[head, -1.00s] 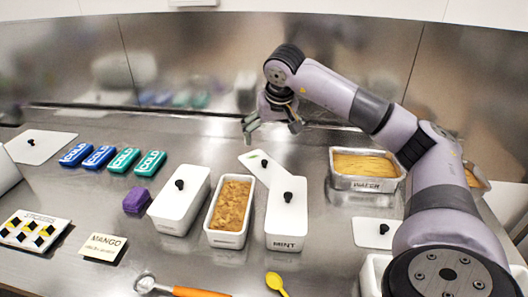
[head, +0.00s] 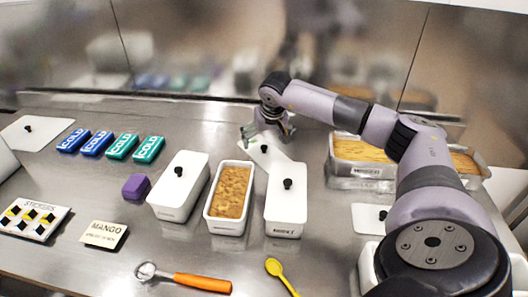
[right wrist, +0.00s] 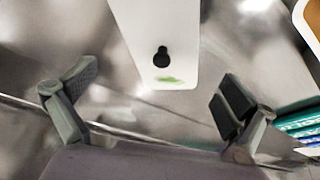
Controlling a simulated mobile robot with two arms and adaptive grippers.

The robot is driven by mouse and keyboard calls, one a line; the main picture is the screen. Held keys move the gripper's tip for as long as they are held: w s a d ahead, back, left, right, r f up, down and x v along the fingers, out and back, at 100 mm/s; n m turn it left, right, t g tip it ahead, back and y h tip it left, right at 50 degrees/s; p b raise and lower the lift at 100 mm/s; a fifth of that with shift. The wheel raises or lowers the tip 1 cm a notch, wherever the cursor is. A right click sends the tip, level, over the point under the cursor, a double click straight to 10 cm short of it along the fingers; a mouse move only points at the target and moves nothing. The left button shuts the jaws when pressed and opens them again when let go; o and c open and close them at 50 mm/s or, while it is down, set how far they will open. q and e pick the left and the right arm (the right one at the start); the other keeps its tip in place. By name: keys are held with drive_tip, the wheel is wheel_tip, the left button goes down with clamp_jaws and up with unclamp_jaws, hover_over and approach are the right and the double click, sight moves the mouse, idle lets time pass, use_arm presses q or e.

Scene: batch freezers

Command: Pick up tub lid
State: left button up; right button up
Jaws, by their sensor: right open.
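A loose white tub lid (head: 279,167) with a black knob lies at a slant behind the lidded tub with a black label, partly hidden by my right gripper. In the right wrist view the lid (right wrist: 155,20) shows its knob and a green smear near its end. My right gripper (head: 268,133) is open over the far end of the lid. In the right wrist view the open fingers (right wrist: 158,88) stand on either side of the lid's end, with nothing between them but that end below. My left gripper is out of view.
An open tub of orange-brown filling (head: 231,190) stands between two lidded white tubs (head: 181,187) (head: 286,205). Metal pans (head: 360,172) stand at right. Other lids lie at far left (head: 38,135) and right (head: 368,218). Cold packs (head: 122,146) and a purple block (head: 136,187) are at left.

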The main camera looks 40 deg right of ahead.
sight(264, 150)
drive_tip(key=p+x, duration=0.1)
drive_tip(key=x, duration=0.4)
drive_tip(key=shift+s+d+f, duration=0.1)
drive_tip(key=shift+d+f, duration=0.05)
drive_tip(key=shift+d, duration=0.05)
